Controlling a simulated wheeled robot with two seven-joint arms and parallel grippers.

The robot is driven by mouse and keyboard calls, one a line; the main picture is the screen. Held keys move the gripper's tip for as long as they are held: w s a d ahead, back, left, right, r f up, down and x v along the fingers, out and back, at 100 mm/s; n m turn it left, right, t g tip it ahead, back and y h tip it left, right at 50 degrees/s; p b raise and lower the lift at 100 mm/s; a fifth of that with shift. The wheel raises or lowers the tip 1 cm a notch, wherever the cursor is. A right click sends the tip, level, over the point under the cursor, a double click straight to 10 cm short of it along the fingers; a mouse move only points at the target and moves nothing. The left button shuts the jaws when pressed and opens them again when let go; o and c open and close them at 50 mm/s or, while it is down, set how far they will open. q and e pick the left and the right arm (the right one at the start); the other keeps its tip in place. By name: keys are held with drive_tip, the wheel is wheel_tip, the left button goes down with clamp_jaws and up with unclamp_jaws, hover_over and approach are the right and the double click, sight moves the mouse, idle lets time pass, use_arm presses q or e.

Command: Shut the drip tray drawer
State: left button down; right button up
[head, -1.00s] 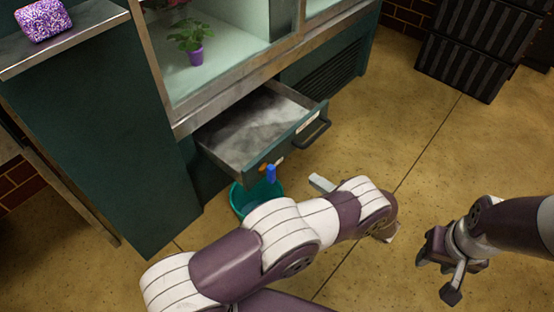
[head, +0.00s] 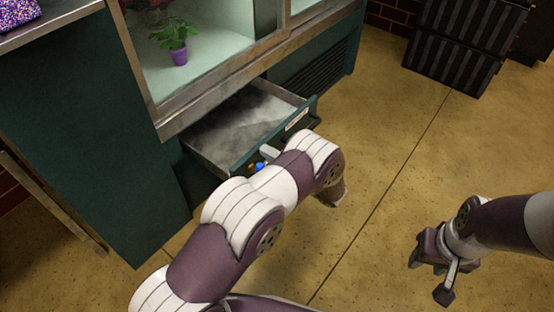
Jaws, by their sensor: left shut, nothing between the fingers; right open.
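The drip tray drawer (head: 311,108) is open, pulled out from under the green cabinet (head: 80,130). Its grey metal inside looks empty. A pale label shows on its front; its dark handle is hidden behind my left arm. My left gripper (head: 270,153) shows only as a light grey tip at the drawer's front panel; the rest is hidden by the arm. It is shut and empty; I cannot tell whether it touches the panel. My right gripper (head: 431,262) is open and empty, above the floor at the right, well away from the drawer.
A small blue thing (head: 260,167) shows by the drawer front. A potted plant (head: 180,57) stands in the case above. Dark ribbed crates (head: 452,55) stand at the back right. The floor between the drawer and crates is clear.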

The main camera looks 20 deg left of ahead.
use_arm(q)
drive_tip(key=shift+a, duration=0.1)
drive_tip(key=x, duration=1.9)
drive_tip(key=shift+f, duration=0.1)
